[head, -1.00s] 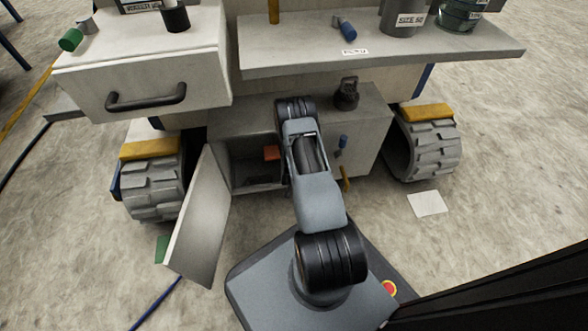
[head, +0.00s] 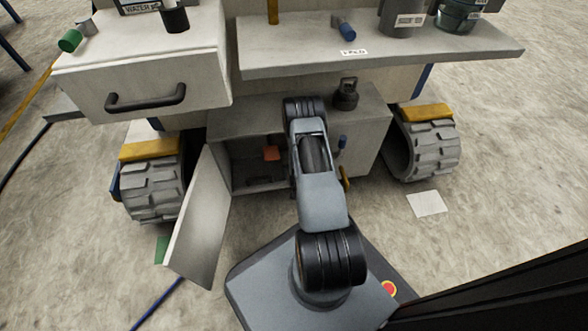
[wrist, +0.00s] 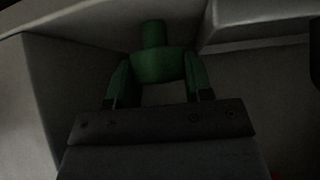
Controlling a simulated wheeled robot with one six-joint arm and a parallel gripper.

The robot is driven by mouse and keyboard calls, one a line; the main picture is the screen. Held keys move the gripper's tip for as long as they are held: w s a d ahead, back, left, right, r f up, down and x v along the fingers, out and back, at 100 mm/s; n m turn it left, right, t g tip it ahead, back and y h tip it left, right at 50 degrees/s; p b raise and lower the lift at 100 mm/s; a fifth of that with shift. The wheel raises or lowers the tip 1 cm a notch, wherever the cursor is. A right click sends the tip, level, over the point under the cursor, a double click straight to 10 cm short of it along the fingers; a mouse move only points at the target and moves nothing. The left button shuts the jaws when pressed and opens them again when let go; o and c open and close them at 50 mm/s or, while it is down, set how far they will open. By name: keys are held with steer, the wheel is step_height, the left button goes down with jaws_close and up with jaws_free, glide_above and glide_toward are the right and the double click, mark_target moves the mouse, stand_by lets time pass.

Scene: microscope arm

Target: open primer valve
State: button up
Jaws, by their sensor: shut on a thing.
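In the wrist view a green part (wrist: 157,64) with a short round stem on top sits between the fingers of my gripper (wrist: 157,78). My gripper is shut on it. The wrist view is dark, and I cannot tell for sure that this part is the primer valve or how far it is turned. In the head view my arm reaches to the open lower cabinet (head: 220,128), and my gripper is hidden behind the arm. An orange part (head: 271,153) shows inside the cabinet.
The cabinet door (head: 201,225) hangs open at the left. A blue knob (head: 342,142) and a yellow part (head: 345,180) are on the cabinet front, right of my arm. A dark canister (head: 347,94) stands on top. A shelf (head: 430,48) juts out above.

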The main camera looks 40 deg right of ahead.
steer(key=shift+d+n+t+y, duration=0.1)
steer(key=shift+n+t+y, duration=0.5)
steer(key=shift+n+y, duration=1.55)
steer(key=shift+n, duration=0.55)
steer(key=o, duration=0.6)
steer(key=shift+o, duration=0.2)
